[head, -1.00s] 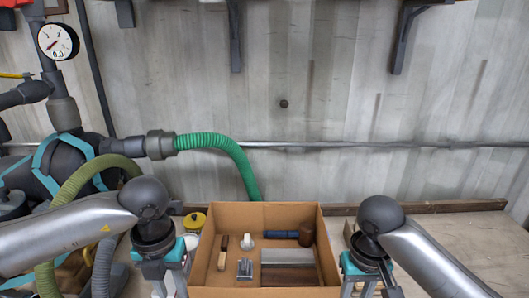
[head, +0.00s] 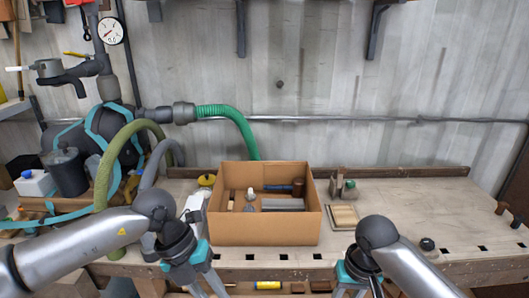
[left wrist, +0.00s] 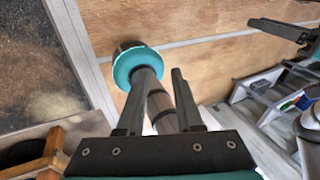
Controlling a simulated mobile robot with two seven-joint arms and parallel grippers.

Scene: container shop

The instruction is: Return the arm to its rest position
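My left gripper (head: 207,284) hangs at the bottom of the head view, left of the box and in front of the workbench. My right gripper (head: 358,288) is low on the other side, partly cut off by the frame edge. Its fingers look apart and empty, and they also seem to show at the right of the left wrist view. Both grippers are clear of the cardboard box (head: 268,230). The box is open and holds several tools, including a mallet (head: 298,186).
A pump with a green hose (head: 237,117) stands at the left. Several items lie on the shelf (head: 240,287) below.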

